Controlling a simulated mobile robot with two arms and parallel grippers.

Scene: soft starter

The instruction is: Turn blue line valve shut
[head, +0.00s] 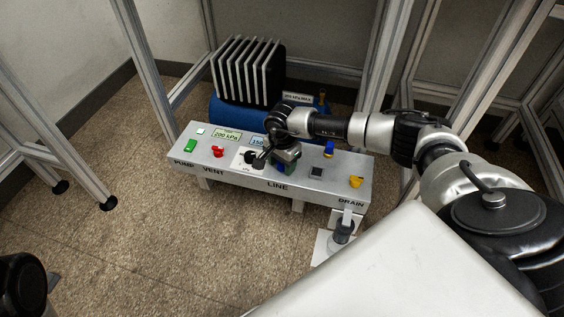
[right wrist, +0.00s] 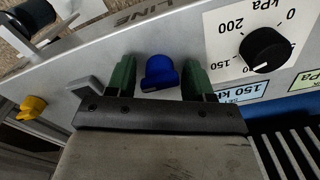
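The blue line valve (head: 281,168) is a small blue knob on the grey panel (head: 220,168), above the printed word LINE. In the head view my right gripper (head: 284,160) reaches down over it and mostly hides it. In the right wrist view the blue knob (right wrist: 160,73) sits between the two green fingers of the right gripper (right wrist: 159,80). The fingers are open, with a small gap visible on each side of the knob. My left gripper's fingers do not show.
The panel also carries a green button (head: 190,146), a red vent knob (head: 217,151), a black dial knob (right wrist: 265,50) and a yellow drain knob (head: 356,182). A finned black compressor on a blue tank (head: 228,115) stands behind. Metal frame posts (head: 150,80) rise around. Floor in front is clear.

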